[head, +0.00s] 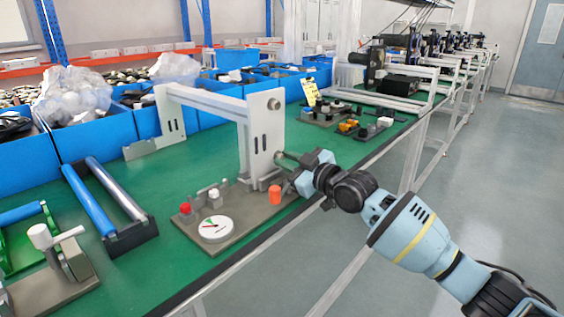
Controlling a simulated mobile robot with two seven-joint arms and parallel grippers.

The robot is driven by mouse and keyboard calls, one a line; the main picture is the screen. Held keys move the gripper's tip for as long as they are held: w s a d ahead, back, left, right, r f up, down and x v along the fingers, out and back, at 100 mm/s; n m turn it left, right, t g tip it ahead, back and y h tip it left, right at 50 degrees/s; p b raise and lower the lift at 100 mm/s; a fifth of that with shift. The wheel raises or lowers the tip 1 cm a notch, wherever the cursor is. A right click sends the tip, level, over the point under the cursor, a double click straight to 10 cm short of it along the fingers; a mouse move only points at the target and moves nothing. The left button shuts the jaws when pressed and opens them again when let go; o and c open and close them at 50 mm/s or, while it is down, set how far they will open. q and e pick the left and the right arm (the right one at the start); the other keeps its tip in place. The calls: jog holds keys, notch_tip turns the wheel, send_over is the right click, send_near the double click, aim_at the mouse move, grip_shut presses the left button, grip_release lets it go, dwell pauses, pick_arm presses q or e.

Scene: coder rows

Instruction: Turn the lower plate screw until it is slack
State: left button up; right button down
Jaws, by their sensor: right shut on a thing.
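A light grey upright plate (259,142) stands on a grey base (242,216) at the edge of the green bench. A dark round upper screw (273,104) shows on the plate's right face. My right gripper (284,161) reaches in from the right and is shut at the lower part of this plate, where the lower screw sits. Its fingers hide most of the lower screw, so its turn and looseness cannot be seen. My left gripper is not in view.
On the base are a white dial (216,229), a red knob (185,208) and an orange cylinder (275,194). A blue-roller frame (133,236) lies left. Blue bins (98,137) line the back. The aisle floor (497,185) at right is clear.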

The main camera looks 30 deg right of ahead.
jog(key=c, duration=1.4)
grip_release()
jog(key=shift+c, duration=0.2)
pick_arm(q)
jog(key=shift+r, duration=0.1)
pick_arm(e)
jog(key=shift+m+p, duration=0.3)
jog(key=m+p, duration=0.1)
jog(key=m, duration=0.1)
jog(key=m+p, duration=0.2)
jog(key=m, duration=0.1)
jog(key=shift+r+m, duration=0.25)
jog(key=shift+m, duration=0.05)
jog(key=m+p, duration=0.1)
jog(key=m, duration=0.2)
jog(key=shift+f+p, duration=0.1)
jog(key=shift+p, duration=0.2)
jog(key=shift+f+m, duration=0.15)
jog(key=shift+m, duration=0.25)
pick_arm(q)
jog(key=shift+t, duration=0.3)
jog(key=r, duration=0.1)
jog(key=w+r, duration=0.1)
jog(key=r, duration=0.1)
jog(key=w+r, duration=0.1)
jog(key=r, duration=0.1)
